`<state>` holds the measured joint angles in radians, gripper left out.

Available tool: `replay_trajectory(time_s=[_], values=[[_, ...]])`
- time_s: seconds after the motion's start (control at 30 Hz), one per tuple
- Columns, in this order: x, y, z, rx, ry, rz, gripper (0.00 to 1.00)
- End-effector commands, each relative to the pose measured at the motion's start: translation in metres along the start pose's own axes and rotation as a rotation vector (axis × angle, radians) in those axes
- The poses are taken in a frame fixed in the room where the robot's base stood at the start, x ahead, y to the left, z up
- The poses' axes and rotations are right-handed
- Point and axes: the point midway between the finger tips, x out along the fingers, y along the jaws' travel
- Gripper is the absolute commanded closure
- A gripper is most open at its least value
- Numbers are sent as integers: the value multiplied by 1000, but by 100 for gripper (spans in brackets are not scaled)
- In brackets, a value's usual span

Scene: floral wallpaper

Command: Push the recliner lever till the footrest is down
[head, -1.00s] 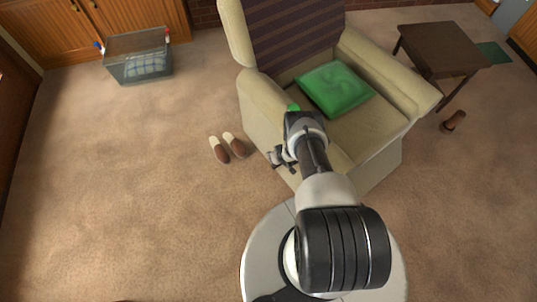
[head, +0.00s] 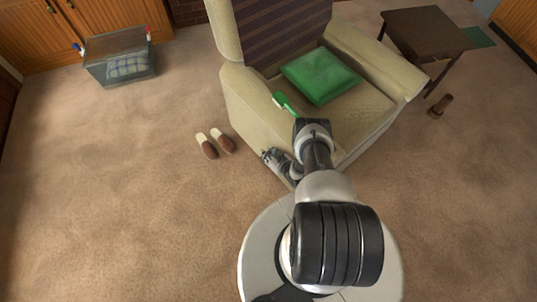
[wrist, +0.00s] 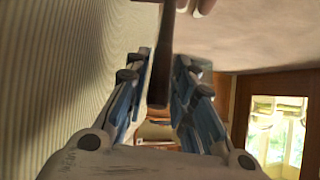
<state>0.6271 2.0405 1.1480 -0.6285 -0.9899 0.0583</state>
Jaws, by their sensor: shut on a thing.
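The beige recliner (head: 245,88), with a dark striped back, stands ahead in the head view. My gripper (head: 268,158) is low beside its left side, near the front. In the wrist view, a dark brown lever (wrist: 160,70) runs down between my two blue-sided fingers (wrist: 160,85), and they are shut on it. The recliner's ribbed fabric side (wrist: 60,60) fills the left of that view. The lever is too small to make out in the head view. My arm covers part of the recliner's front, and I cannot clearly tell how the footrest stands.
A green cushion (head: 320,76) lies on the seat and a green object (head: 286,103) on the left armrest. Slippers (head: 207,146) lie on the carpet left of the recliner. A glass-sided box (head: 120,70) stands far left, a dark table (head: 425,32) right.

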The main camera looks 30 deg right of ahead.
Motion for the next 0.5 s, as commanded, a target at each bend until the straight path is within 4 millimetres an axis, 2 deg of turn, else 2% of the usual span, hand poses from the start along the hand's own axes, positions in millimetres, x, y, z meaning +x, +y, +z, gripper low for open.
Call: replay_trajectory(time_s=[0.03, 0.17, 0.2, 0.3, 0.5], values=[[-5, 0, 14, 18, -29, 8, 100], [-5, 0, 14, 20, -29, 10, 100], [-5, 1, 14, 20, -28, 10, 76], [-5, 1, 13, 18, -25, 10, 69], [-3, 1, 9, 13, -19, 7, 69]])
